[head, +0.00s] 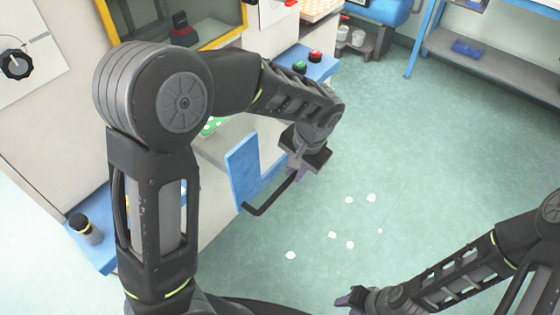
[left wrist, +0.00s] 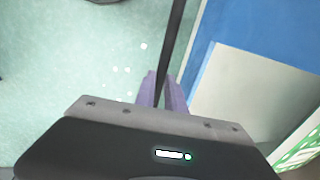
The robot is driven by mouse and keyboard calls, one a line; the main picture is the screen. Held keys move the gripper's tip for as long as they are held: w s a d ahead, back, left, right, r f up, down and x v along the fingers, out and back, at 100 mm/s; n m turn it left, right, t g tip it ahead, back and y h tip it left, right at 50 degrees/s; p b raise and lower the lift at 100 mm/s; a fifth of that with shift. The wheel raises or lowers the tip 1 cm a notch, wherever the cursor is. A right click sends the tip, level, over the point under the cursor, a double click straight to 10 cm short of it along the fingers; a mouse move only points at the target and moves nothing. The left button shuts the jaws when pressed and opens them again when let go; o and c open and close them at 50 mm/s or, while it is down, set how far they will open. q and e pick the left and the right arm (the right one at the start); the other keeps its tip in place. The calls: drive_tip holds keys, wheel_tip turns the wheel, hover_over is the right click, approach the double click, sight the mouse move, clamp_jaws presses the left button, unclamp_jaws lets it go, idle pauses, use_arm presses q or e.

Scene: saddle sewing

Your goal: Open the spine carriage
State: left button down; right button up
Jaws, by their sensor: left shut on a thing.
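The spine carriage shows as a blue front panel (head: 243,172) with a black bar handle (head: 267,208), standing out from the side of the white machine. A pale flat surface (head: 222,150) lies behind the panel. My left gripper (head: 297,174) is shut on the handle near its outer end. In the left wrist view the purple fingers (left wrist: 161,92) close around the black bar (left wrist: 172,48), with the blue panel (left wrist: 255,33) to their right. My right gripper (head: 356,298) is low in the head view, away from the carriage; its fingers are too small to read.
A red button (head: 315,55) and a green button (head: 299,66) sit on a blue ledge behind my left arm. A black knob (head: 82,226) stands at lower left. White scraps (head: 333,235) lie on the open green floor. A shelf (head: 490,68) stands at back right.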

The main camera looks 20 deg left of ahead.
use_arm(q)
drive_tip(key=shift+s+d, duration=0.15)
drive_tip(key=shift+d, duration=0.35)
drive_tip(key=c, duration=1.4)
unclamp_jaws()
drive_tip(key=shift+r, duration=0.1)
wheel_tip(320, 180, up, 8)
drive_tip(key=d, duration=0.1)
drive_tip(key=shift+s+d+f, duration=0.2)
drive_tip(key=shift+f, duration=0.05)
drive_tip(key=shift+s+f, duration=0.1)
